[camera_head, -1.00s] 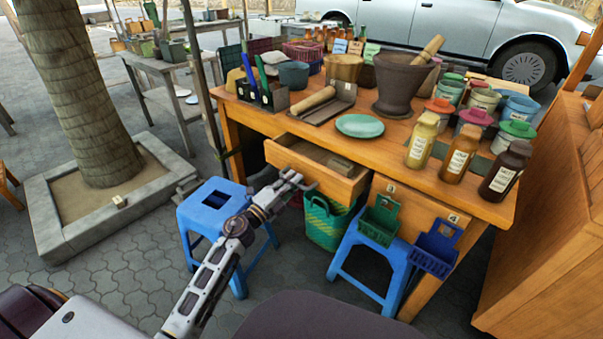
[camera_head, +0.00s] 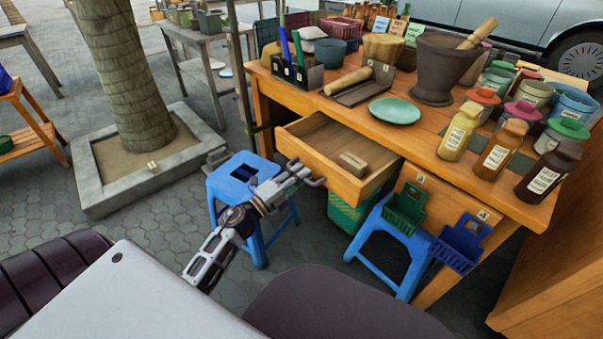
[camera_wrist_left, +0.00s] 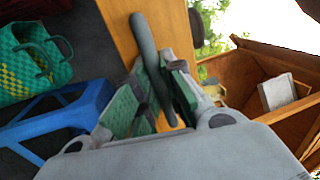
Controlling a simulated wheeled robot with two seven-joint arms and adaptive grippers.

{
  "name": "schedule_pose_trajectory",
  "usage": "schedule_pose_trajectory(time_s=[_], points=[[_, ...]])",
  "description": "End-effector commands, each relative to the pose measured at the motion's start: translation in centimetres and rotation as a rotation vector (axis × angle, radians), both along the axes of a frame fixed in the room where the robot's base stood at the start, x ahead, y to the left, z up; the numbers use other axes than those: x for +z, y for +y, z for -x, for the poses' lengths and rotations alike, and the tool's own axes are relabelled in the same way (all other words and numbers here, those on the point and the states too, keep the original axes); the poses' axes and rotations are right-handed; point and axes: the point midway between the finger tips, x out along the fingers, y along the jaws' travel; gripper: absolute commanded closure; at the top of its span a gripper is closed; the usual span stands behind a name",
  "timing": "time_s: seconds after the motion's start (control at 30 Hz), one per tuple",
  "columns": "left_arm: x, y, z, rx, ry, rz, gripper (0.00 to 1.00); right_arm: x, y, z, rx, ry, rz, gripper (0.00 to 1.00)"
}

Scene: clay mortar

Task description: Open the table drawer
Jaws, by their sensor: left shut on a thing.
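The table drawer (camera_head: 325,146) is pulled out of the wooden table (camera_head: 455,172). Its inside shows, with a small light block (camera_head: 353,162) lying in it. My left gripper (camera_head: 303,177) is at the drawer's front panel, on its outer side. In the left wrist view the gripper (camera_wrist_left: 158,85) has its green-padded fingers closed around a dark bar-shaped handle (camera_wrist_left: 147,50). The drawer with the block (camera_wrist_left: 278,92) shows at the right of that view. My right gripper is not in view.
Blue stools (camera_head: 240,172) (camera_head: 385,250) stand below and beside the drawer. A green woven basket (camera_head: 350,214) is under it. Green and blue hanging baskets (camera_head: 405,208) (camera_head: 460,243) are on the table front. The tabletop holds a mortar (camera_head: 440,68), a green plate (camera_head: 395,110) and several bottles.

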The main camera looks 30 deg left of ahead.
Motion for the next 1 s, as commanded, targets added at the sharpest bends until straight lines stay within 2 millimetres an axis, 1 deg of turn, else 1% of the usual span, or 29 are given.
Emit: schedule_pose_trajectory(time_s=[0.17, 0.2, 0.37, 0.77, 1.0], points=[[-0.2, -0.1, 0.0, -0.001, 0.002, 0.000, 1.00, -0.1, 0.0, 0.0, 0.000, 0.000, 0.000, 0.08], [-0.2, -0.1, 0.0, -0.001, 0.002, 0.000, 0.86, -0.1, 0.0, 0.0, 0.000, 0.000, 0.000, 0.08], [-0.1, 0.0, 0.0, -0.001, 0.002, 0.000, 0.66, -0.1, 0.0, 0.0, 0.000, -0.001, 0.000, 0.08], [-0.1, 0.0, 0.1, 0.000, 0.001, 0.001, 0.66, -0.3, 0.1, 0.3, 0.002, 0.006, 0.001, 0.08], [-0.3, 0.4, 1.0, 0.001, 0.001, 0.001, 0.66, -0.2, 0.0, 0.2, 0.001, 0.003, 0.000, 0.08]])
